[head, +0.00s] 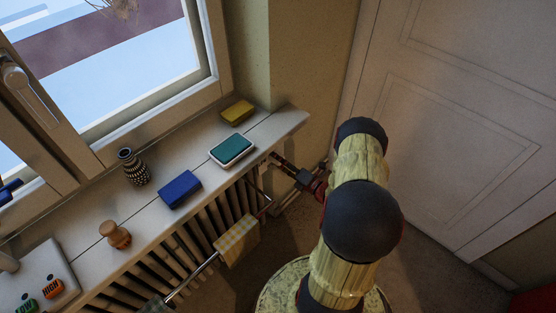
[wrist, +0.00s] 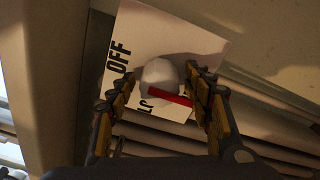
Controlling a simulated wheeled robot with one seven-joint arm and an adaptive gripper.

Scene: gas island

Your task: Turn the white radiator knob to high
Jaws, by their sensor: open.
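The white radiator knob (wrist: 158,73) is a rounded white piece with a red pointer bar (wrist: 170,97), seen in the wrist view. It sits in front of a white plate (wrist: 200,40). The plate reads "OFF" at its left, and a partly hidden "LO..." shows below the knob. The bar points to the lower right in that view; no "high" label is visible. My gripper (wrist: 160,77) is open, one finger on each side of the knob; whether they touch it I cannot tell. In the head view my gripper (head: 279,162) is at the radiator's right end, and the knob is hidden.
The windowsill (head: 190,155) overhangs the radiator (head: 190,240). On it are a yellow block (head: 237,111), a teal-topped block (head: 232,150), a blue block (head: 180,189), a patterned vase (head: 132,167) and a wooden-topped object (head: 116,235). A checked cloth (head: 237,241) hangs on a rail.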

